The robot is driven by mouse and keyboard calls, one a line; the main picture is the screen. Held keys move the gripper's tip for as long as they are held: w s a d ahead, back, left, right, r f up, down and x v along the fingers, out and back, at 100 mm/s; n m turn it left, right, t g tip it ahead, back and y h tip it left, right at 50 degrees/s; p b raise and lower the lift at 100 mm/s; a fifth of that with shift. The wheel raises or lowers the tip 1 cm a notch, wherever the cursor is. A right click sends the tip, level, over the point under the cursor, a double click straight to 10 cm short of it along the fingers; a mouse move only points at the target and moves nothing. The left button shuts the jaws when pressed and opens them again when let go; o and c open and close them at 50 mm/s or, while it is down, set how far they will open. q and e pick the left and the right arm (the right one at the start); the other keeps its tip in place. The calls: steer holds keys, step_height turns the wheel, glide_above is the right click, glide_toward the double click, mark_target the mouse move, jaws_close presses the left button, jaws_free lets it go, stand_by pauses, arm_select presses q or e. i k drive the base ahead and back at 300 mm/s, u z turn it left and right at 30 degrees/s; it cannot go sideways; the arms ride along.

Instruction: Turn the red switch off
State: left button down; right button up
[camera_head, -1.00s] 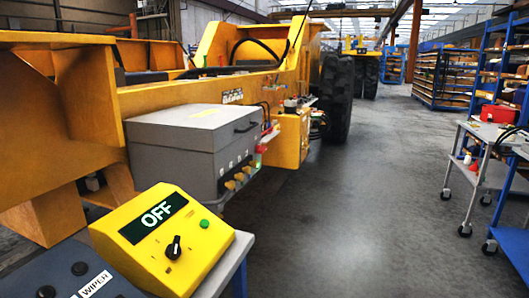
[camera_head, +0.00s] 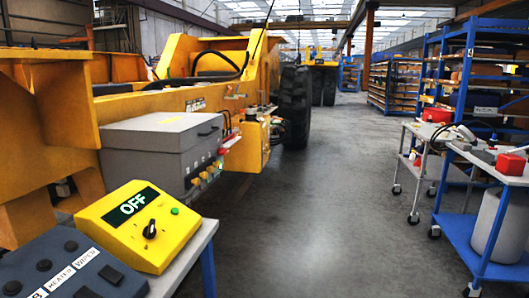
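No item in view can be clearly read as a red switch. A yellow control box (camera_head: 142,226) at the lower left has a sloped face with a display (camera_head: 132,205) reading OFF, a black knob (camera_head: 150,229) and a small green button (camera_head: 175,211). A small red block (camera_head: 510,164) sits on the near cart at the right; whether it is a switch cannot be told. Neither of my grippers is in view.
A dark panel (camera_head: 62,262) with labelled buttons is at the lower left. A grey box (camera_head: 158,142) is on the yellow vehicle frame (camera_head: 60,118). Carts and a blue shelf (camera_head: 470,50) line the right. The floor (camera_head: 335,210) between is open.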

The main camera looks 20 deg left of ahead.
mark_target(220, 151)
steer(key=i, duration=3.05)
steer(key=u, duration=2.45)
